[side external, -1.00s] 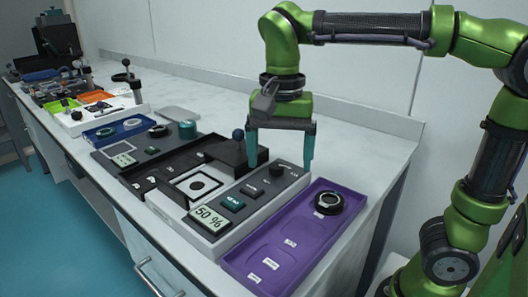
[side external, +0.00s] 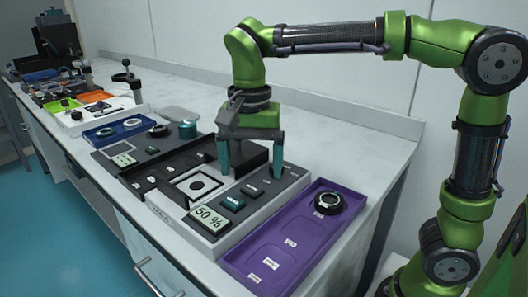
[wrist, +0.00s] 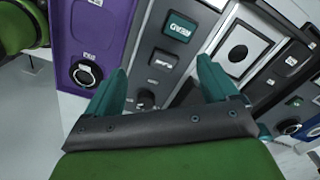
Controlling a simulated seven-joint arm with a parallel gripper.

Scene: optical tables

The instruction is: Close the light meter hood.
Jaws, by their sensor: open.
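The light meter (side external: 236,215) is a grey and white unit with a "50 %" display (side external: 209,217), dark buttons and a white plate (side external: 197,186) with a black circle. The plate is uncovered; it also shows in the wrist view (wrist: 238,52). The black hood (side external: 250,157) stands open behind the plate, partly hidden by my gripper. Its ball knob cannot be seen now. My gripper (side external: 251,175) is open and empty, pointing down with its fingers in front of the hood in the side view. In the wrist view my gripper (wrist: 163,70) is over the button panel.
A purple tray (side external: 282,252) with a black ring-shaped part (side external: 328,203) lies to the right of the meter. A grey panel (side external: 124,158) and a blue tray (side external: 117,133) lie to the left. The white counter behind is clear.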

